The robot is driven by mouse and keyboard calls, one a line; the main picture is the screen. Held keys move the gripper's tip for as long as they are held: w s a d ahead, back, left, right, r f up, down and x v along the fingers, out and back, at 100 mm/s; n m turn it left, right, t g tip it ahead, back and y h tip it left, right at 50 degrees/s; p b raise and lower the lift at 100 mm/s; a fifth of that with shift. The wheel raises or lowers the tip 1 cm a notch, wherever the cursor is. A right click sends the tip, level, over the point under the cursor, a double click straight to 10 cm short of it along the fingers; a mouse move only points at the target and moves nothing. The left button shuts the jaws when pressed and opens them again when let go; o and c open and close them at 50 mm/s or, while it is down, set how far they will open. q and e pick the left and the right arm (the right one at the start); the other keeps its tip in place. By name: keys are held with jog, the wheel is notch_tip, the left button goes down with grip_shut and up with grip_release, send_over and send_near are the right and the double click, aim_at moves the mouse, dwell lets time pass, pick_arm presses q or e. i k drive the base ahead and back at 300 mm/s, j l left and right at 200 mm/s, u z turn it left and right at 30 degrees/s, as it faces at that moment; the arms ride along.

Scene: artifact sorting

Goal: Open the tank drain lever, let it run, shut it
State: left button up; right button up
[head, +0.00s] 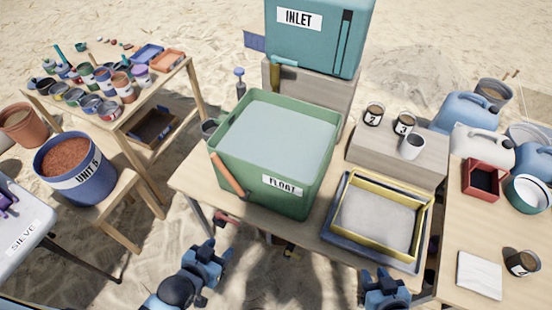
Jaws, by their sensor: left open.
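The green tank marked FLOAT (262,186) stands on the wooden table, full of pale liquid. An orange bar (228,174) slants along its front left corner. A small red handle (226,219) shows at the table's front edge below the tank; I cannot tell which part is the drain lever. The teal INLET tank (325,45) stands behind on a grey block. My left gripper (215,253) is open and empty, just in front of and below the red handle. My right gripper (385,277) is at the bottom edge, below the yellow-framed tray; its jaws are unclear.
The yellow-framed tray (428,212) sits right of the green tank. A grey block (392,158) behind it bears several cups. A blue UNIT 6 bucket (88,184) stands on a stool at left. A side table at right holds jugs and a white tile (479,274).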

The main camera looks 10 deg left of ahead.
aim_at(218, 216)
jog(key=u, duration=0.9)
